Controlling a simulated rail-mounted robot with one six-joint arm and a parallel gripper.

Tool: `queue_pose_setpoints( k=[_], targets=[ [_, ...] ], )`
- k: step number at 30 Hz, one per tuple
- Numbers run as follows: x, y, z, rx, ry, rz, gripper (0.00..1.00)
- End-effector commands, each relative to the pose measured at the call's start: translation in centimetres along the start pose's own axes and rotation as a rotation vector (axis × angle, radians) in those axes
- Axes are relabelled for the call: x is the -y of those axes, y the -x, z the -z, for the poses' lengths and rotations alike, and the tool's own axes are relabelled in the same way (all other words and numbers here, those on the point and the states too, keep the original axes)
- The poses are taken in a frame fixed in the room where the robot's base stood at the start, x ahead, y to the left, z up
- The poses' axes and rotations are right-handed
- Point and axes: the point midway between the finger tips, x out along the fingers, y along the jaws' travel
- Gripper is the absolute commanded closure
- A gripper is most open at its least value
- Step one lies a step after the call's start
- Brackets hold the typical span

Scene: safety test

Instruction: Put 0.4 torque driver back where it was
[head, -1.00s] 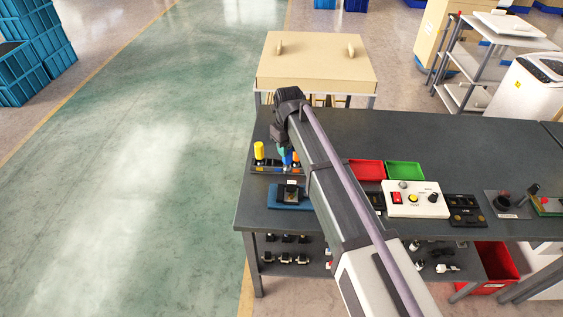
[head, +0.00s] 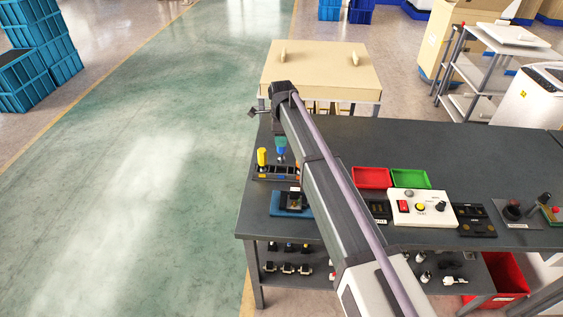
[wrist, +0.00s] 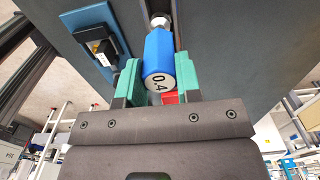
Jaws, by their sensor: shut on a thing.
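The 0.4 torque driver (wrist: 158,52) has a blue handle with "0.4" on its end cap. In the wrist view my gripper (wrist: 159,82) has its green fingers shut on both sides of this handle. The driver's shaft points away from my gripper, and its tip is hidden. In the head view my gripper (head: 281,143) is above the left end of the workbench, over the driver rack (head: 268,175). A yellow-handled driver (head: 262,156) stands upright in the rack's left part. My arm hides part of the rack's right side, where a bit of orange shows.
A blue fixture (head: 277,211) with a black part lies in front of the rack. A red tray (head: 371,178), a green tray (head: 410,178) and a white control box (head: 420,208) are to the right. The back of the workbench (head: 430,142) is clear.

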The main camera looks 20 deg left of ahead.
Motion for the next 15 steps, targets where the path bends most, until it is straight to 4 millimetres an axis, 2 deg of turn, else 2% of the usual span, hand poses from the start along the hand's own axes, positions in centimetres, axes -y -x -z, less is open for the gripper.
queue_pose_setpoints(
  k=[1, 4, 9, 15],
  targets=[
    [0.0, -0.8, 0.0, 0.000, 0.000, 0.000, 1.00],
    [0.0, -0.8, 0.0, 0.000, -0.001, 0.000, 1.00],
    [0.0, -4.3, 0.0, 0.000, -0.001, 0.000, 1.00],
    [0.0, -4.0, 0.0, 0.000, -0.001, 0.000, 1.00]
  ],
)
